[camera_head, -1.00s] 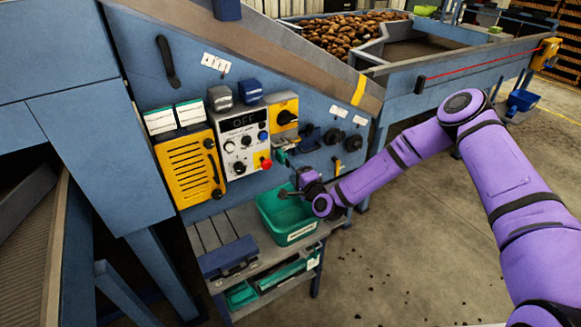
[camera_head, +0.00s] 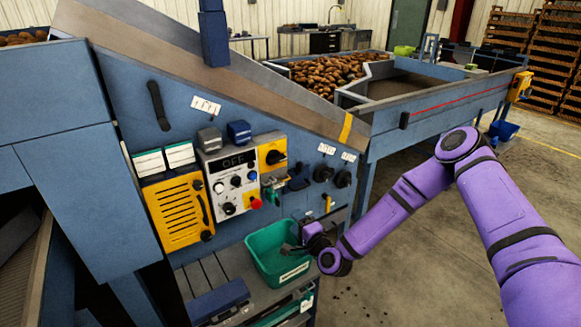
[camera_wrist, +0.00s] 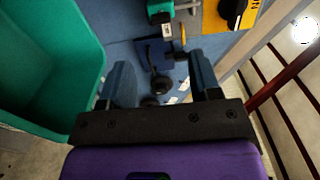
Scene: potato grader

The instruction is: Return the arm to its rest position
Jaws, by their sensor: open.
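My purple arm reaches in from the right in the head view. My gripper (camera_head: 290,249) is at the right part of the green bin (camera_head: 272,232), in front of the blue machine panel. In the wrist view my gripper (camera_wrist: 163,80) has its two blue fingers spread apart with nothing between them. The green bin also shows there (camera_wrist: 85,60), to the left of the fingers. Blue panel and dark knobs show beyond the fingers. The exact gap between fingers and bin cannot be told.
The control box (camera_head: 232,180) reads OFF and has a red button (camera_head: 256,203). A yellow vented box (camera_head: 180,212) is left of it. A shelf (camera_head: 215,268) holds the bin. Potatoes (camera_head: 322,74) lie in the hopper behind. Open concrete floor (camera_head: 420,265) lies right of the machine.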

